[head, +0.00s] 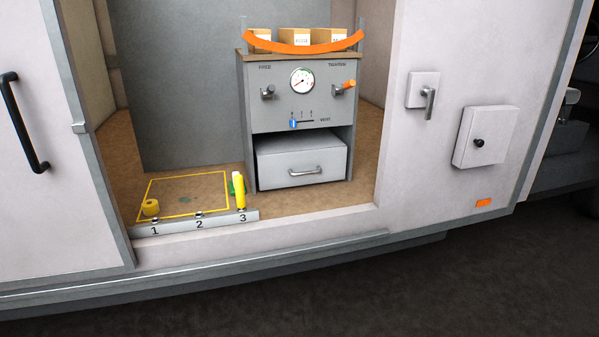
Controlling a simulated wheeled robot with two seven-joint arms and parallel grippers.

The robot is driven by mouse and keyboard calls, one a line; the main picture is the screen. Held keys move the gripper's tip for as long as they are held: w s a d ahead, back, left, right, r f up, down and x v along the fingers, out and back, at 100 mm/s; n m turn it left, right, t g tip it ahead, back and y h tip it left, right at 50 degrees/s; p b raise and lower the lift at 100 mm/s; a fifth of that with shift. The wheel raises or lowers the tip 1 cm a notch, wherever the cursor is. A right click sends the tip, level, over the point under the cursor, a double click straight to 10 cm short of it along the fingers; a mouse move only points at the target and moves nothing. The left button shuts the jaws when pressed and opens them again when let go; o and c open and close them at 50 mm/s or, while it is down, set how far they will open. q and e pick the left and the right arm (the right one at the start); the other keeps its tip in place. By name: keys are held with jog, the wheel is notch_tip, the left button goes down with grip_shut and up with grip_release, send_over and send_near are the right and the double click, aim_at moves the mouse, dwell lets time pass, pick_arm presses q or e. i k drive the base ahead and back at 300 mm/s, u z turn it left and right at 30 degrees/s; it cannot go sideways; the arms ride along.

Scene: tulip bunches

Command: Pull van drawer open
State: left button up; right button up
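The van drawer (301,159) is a light grey box front low in a grey cabinet (247,110) inside the van's open doorway. A metal bar handle (305,171) sits in the middle of its front. A dark gap shows above the drawer, and its top surface is visible; its front seems to stand about level with or slightly out from the cabinet face. Neither of my grippers shows in the head view.
Boxes stand on top behind an orange strap (303,46). A raised sill (300,227) crosses the doorway.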

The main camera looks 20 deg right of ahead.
aim_at(280, 170)
jog(key=z, duration=0.05)
jog(key=i, duration=2.3)
jog(key=z, duration=0.2)
